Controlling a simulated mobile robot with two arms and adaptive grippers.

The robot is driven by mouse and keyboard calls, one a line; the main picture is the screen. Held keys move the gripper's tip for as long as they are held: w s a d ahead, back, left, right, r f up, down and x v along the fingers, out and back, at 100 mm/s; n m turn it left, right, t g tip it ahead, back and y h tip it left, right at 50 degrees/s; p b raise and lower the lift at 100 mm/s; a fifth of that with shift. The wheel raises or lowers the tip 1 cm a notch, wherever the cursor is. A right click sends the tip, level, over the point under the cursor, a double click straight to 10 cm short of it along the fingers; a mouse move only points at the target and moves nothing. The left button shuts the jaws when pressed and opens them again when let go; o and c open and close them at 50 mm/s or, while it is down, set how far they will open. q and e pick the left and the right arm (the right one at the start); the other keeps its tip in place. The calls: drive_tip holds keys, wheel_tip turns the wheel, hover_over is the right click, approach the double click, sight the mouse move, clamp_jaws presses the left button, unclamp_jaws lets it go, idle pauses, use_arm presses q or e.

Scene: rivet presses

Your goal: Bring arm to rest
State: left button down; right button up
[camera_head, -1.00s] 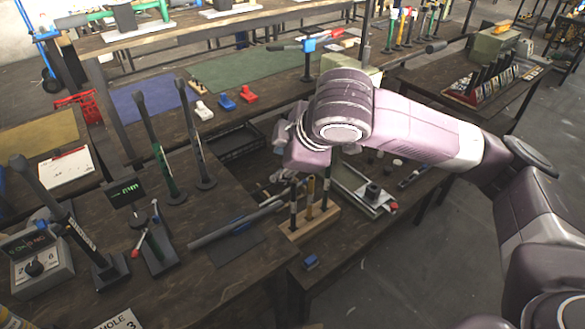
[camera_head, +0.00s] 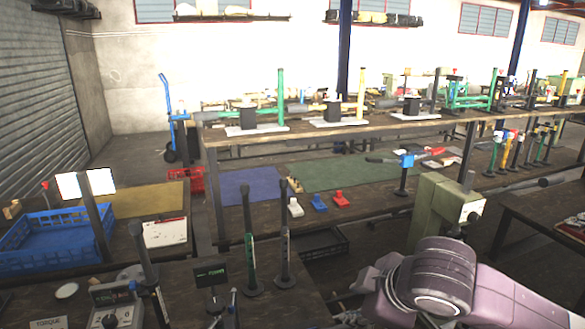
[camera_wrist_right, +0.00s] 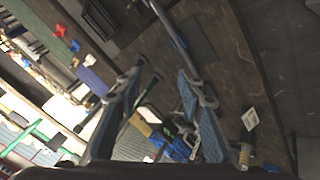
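My right arm shows in the head view at the bottom right, with its pale pink wrist (camera_head: 440,275) above the near bench. Its gripper is mostly cut off or hidden at the bottom edge there. In the right wrist view my right gripper (camera_wrist_right: 160,78) has its two blue-grey fingers spread apart, with nothing held between them. The benches and tools show beyond the fingers. My left gripper is in neither view.
Two upright torque wrenches (camera_head: 249,240) and a torque tester (camera_head: 113,308) stand on the near bench. A blue crate (camera_head: 50,238) is at left. A grey-green press box (camera_head: 441,212) stands behind my arm. Rivet presses line the back bench (camera_head: 330,131).

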drive_tip(key=s+a+f+m+y, duration=0.1)
drive_tip(key=s+a+f+m, duration=0.1)
drive_tip(key=s+a+f, duration=0.3)
drive_tip(key=s+f+m+y, duration=0.1)
drive_tip(key=s+f+m, duration=0.1)
drive_tip(key=f, duration=0.5)
drive_tip(key=s+d+f+m+g+h, duration=0.2)
drive_tip(key=s+d+f+m, duration=0.2)
drive_tip(key=s+d+f, duration=0.4)
drive_tip(key=s+d+f+m+g+h, duration=0.25)
drive_tip(key=s+f, duration=0.35)
drive_tip(key=s, duration=0.3)
wheel_tip(320, 180, down, 27)
drive_tip(key=s+d, duration=0.1)
drive_tip(key=s, duration=0.2)
drive_tip(key=s+d+f+g, duration=0.1)
drive_tip(key=s+d+f, duration=0.2)
drive_tip(key=s+f, duration=1.2)
drive_tip(key=shift+s+f+g, duration=0.2)
drive_tip(key=shift+s+g, duration=0.15)
drive_tip(key=shift+s, duration=0.35)
drive_tip(key=shift+y, duration=0.25)
